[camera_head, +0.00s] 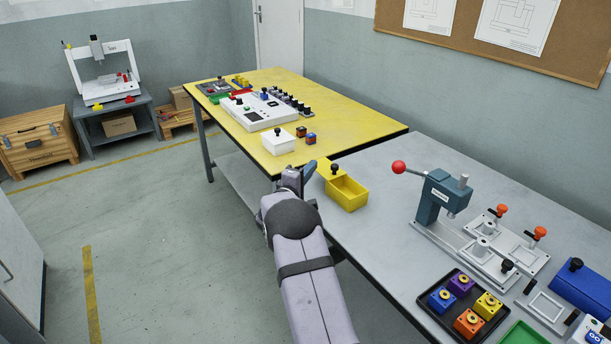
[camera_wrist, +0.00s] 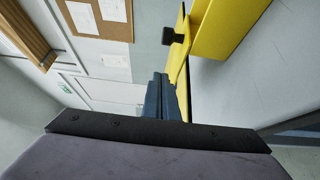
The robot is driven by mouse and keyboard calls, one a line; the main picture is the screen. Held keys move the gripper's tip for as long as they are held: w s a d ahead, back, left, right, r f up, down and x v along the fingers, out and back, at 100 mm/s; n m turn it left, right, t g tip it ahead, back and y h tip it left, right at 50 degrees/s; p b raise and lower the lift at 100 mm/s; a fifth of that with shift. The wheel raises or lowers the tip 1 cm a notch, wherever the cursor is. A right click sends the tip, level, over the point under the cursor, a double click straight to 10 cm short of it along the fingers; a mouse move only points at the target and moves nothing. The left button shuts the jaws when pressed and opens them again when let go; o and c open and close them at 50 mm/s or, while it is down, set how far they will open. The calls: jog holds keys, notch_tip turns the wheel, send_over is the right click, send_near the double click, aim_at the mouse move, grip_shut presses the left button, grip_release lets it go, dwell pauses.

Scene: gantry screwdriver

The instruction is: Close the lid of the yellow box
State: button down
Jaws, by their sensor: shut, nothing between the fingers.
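The yellow box (camera_head: 350,197) stands on the grey table near its left edge, its open inside showing. Its yellow lid (camera_head: 325,173) is raised at the box's far left side and carries a black knob (camera_head: 335,168). In the wrist view the lid (camera_wrist: 181,62) is seen nearly edge-on, with the knob (camera_wrist: 174,36) and the box wall (camera_wrist: 228,28) beyond. My gripper (camera_head: 310,166) is shut and empty, beside the lid on the side away from the box. Its blue fingers (camera_wrist: 160,82) are close to the lid; I cannot tell whether they touch.
A yellow-topped table (camera_head: 355,125) adjoins behind, with a white box (camera_head: 278,144) and small blocks on it. A blue press with a red ball handle (camera_head: 434,196) stands right of the yellow box. Bare grey tabletop (camera_head: 375,235) lies in front of the box.

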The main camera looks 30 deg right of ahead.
aim_at(325, 176)
jog(key=x, duration=0.2)
jog(key=shift+w+d, duration=0.15)
jog(key=shift+d, duration=0.35)
jog(key=shift+s+d, duration=0.15)
jog(key=shift+s, duration=0.8)
jog(key=shift+s+d, duration=0.15)
jog(key=shift+s, duration=0.8)
jog(key=shift+s, duration=0.1)
jog(key=shift+s+r+p, duration=0.1)
jog(key=shift+s+p, duration=0.15)
jog(key=shift+p, duration=0.05)
jog(key=s+p, duration=0.3)
jog(key=s, duration=0.6)
jog(key=shift+s, duration=0.7)
jog(key=shift+d, duration=0.1)
